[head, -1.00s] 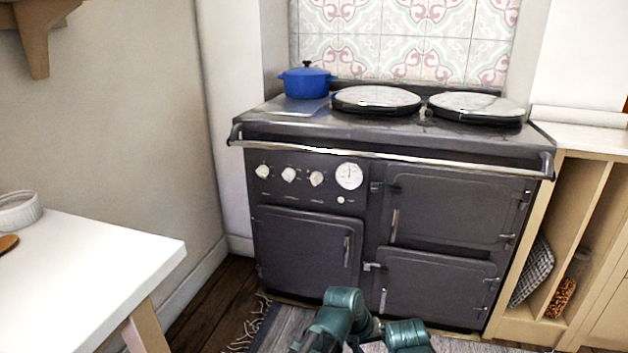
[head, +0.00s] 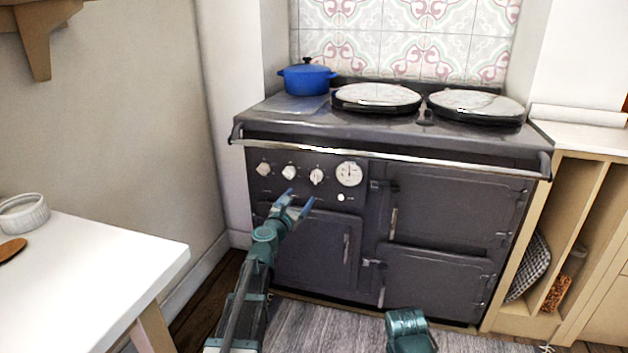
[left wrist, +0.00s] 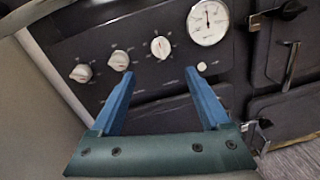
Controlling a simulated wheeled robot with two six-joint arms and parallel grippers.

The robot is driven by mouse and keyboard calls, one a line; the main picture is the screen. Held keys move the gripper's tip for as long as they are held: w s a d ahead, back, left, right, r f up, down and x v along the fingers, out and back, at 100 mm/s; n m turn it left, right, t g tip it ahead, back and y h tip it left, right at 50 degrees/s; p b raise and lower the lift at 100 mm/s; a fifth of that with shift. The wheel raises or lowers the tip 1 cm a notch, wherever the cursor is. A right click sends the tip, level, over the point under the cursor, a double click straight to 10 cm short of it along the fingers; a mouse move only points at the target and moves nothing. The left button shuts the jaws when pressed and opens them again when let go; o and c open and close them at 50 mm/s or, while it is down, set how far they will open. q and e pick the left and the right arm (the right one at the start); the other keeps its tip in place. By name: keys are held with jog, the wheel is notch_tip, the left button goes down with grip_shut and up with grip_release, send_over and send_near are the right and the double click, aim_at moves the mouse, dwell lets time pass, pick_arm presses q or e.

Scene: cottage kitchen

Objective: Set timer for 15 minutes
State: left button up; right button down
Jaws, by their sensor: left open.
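The dark grey range cooker (head: 370,195) stands ahead with a control panel at its upper left. The panel has three white knobs: a left knob (head: 264,169), a middle knob (head: 289,172) and a right knob (head: 316,176). A round white dial (head: 349,174) is to their right, with a small white button (head: 341,197) below it. My left gripper (head: 298,196) is open and empty, just below the middle and right knobs. In the left wrist view its blue fingers (left wrist: 163,92) point toward the panel, apart from the right knob (left wrist: 160,47). My right gripper is not visible.
A chrome rail (head: 390,157) runs across the cooker's front above the knobs. A blue pot (head: 306,78) and two round lids sit on top. A white table (head: 90,270) is at the left, and a wooden shelf unit (head: 560,220) is at the right.

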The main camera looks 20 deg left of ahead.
aim_at(315, 179)
pick_arm(q)
jog(key=w, duration=0.9)
jog(key=w+d, duration=0.1)
jog(key=w, duration=0.3)
jog(key=shift+w, duration=0.4)
grip_shut()
